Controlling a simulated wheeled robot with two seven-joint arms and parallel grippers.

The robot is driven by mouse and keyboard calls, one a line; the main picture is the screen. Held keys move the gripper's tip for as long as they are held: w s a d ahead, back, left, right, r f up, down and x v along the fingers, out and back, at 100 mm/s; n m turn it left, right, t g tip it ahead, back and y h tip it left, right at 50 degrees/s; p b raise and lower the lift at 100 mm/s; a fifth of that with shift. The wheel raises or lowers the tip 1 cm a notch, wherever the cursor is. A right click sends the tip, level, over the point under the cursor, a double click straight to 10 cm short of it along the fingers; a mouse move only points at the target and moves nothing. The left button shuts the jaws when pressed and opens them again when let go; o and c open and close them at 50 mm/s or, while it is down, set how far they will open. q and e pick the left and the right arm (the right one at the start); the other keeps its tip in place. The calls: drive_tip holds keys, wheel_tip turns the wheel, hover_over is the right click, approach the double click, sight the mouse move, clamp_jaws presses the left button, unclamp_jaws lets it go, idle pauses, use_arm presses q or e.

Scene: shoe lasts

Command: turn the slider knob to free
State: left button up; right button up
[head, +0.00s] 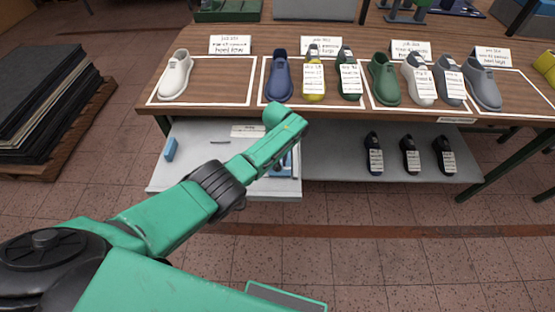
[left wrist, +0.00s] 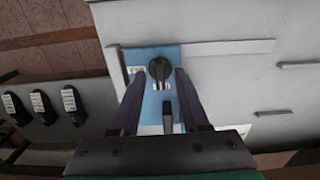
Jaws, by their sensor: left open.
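A black round knob (left wrist: 160,69) with a pointer sits on a light blue plate (left wrist: 141,56) in the left wrist view. A dark upright piece (left wrist: 167,117) stands below it on the same plate. Small white labels on the plate are too small to read. My left gripper (left wrist: 158,76) is open, with one finger on each side of the knob; I cannot tell whether they touch it. In the head view my left gripper (head: 283,135) hangs over the grey lower shelf and hides the knob; a bit of the blue plate (head: 284,170) shows beside it. My right gripper is not in view.
A wooden table (head: 350,118) above the shelf (head: 335,172) holds several shoe lasts in white outlined areas with cards behind. Three dark tagged lasts (head: 409,155) stand on the shelf's right. A small blue block (head: 170,149) lies at left. Dark mats (head: 50,95) are stacked far left.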

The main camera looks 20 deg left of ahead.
use_arm(q)
wheel_tip(320, 180, up, 5)
drive_tip(key=shift+w+r+p, duration=0.1)
drive_tip(key=shift+r+p, duration=0.05)
drive_tip(key=shift+p, duration=0.75)
wheel_tip(320, 180, up, 9)
drive_tip(key=shift+r+b, duration=0.15)
drive_tip(key=shift+b, duration=0.2)
